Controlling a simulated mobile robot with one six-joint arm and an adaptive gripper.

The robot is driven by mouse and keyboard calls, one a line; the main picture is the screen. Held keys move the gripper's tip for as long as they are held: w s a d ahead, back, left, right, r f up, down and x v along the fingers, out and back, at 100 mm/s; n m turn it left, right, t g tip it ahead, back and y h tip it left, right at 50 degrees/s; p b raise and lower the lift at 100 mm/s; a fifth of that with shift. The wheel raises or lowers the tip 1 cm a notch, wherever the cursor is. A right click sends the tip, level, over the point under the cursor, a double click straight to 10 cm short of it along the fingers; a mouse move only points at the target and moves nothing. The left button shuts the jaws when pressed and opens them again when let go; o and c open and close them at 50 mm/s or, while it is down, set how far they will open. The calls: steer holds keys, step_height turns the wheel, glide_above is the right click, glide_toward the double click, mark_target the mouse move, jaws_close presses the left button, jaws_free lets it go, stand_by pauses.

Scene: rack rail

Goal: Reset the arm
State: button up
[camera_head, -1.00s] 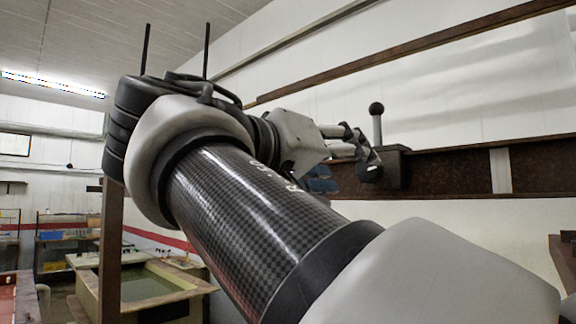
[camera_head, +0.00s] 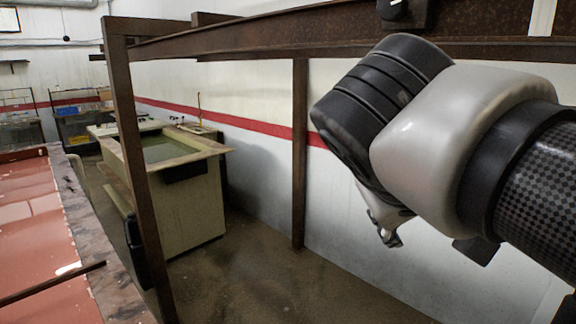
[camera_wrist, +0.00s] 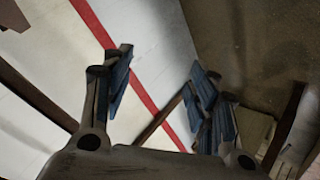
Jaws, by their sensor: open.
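My gripper (camera_wrist: 160,88) shows in the wrist view with its two blue-padded fingers spread apart and nothing between them. Beyond the fingers are the white wall with its red stripe and the brown floor. In the head view my arm comes in from the right. Only a small part of my gripper (camera_head: 390,238) shows there, low behind the wrist and apart from the rail. The rusty rail (camera_head: 250,40) runs across the top. A dark block (camera_head: 403,12) sits on the rail, cut off by the top edge.
A rusty post (camera_head: 300,150) stands behind, left of my arm, and another (camera_head: 135,165) stands nearer at left. A tank of greenish liquid (camera_head: 190,205) stands between them. A red-surfaced table (camera_head: 30,230) fills the lower left. The floor (camera_head: 290,285) below my arm is clear.

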steer(key=s+f+g+y, duration=0.2)
steer(key=s+f, duration=0.7)
steer(key=f, duration=0.5)
steer(key=shift+s+a+f+m+y, duration=0.15)
steer(key=shift+f+m+y, duration=0.15)
steer(key=shift+y, duration=0.3)
steer(key=s+a+f+y, duration=0.1)
steer(key=s+f, duration=0.1)
steer(key=f, duration=0.1)
steer(key=s+a+f+m, duration=0.1)
steer(key=s+f, duration=0.1)
steer(key=f, duration=0.1)
steer(key=s+a+f+g+y, duration=0.1)
steer(key=s+f, duration=0.1)
steer(key=shift+f+y, duration=0.3)
steer(key=shift+f, duration=0.1)
